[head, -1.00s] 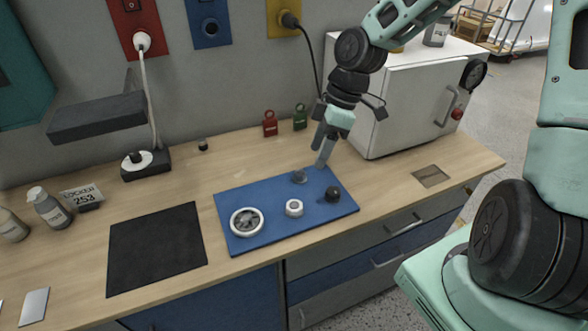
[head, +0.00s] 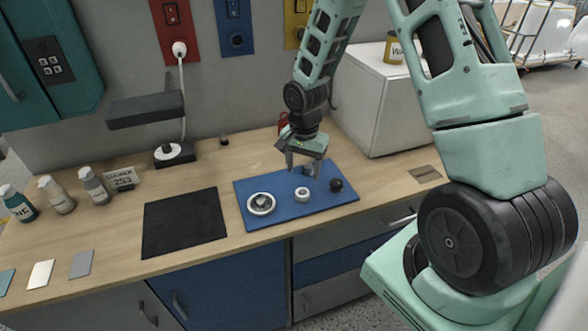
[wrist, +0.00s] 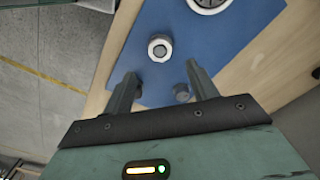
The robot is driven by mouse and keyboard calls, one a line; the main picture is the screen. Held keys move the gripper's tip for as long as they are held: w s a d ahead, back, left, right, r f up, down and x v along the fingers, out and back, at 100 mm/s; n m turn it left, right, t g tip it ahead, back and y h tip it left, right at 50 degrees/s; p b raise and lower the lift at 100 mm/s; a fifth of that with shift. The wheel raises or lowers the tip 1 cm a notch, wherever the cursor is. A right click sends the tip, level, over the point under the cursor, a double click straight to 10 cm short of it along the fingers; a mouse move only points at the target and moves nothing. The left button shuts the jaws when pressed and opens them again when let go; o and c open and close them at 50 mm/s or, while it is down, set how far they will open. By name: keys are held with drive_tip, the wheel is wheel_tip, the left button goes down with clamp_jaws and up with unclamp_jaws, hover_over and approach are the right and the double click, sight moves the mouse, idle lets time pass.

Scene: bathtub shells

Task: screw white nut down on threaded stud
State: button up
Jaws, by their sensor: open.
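In the wrist view the nut (wrist: 160,48) shows from above as a white ring with a grey middle, just beyond my fingertips. My gripper (head: 304,173) is open and empty above the back of the board, pointing down. In the wrist view my gripper (wrist: 161,70) has its fingers wide apart.
A white-rimmed handwheel (head: 261,204) lies on the board's left and a black knob (head: 336,185) on its right. A black mat (head: 185,223) lies left of the board. A white cabinet (head: 372,105) stands behind right. Bottles (head: 95,186) stand far left.

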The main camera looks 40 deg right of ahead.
sight(303, 192)
drive_tip(key=shift+f+b, duration=3.15)
drive_tip(key=shift+f, duration=0.9)
drive_tip(key=shift+c, duration=0.4)
drive_tip(key=c, duration=1)
drive_tip(key=m, duration=0.4)
drive_tip(key=shift+b, duration=0.35)
drive_tip(key=m+p, duration=0.1)
drive_tip(key=m, duration=0.3)
drive_tip(key=shift+r, duration=0.15)
drive_tip(key=m+p, duration=0.1)
drive_tip(key=m, duration=0.3)
drive_tip(key=shift+m+p, duration=0.4)
drive_tip(key=shift+m, duration=0.3)
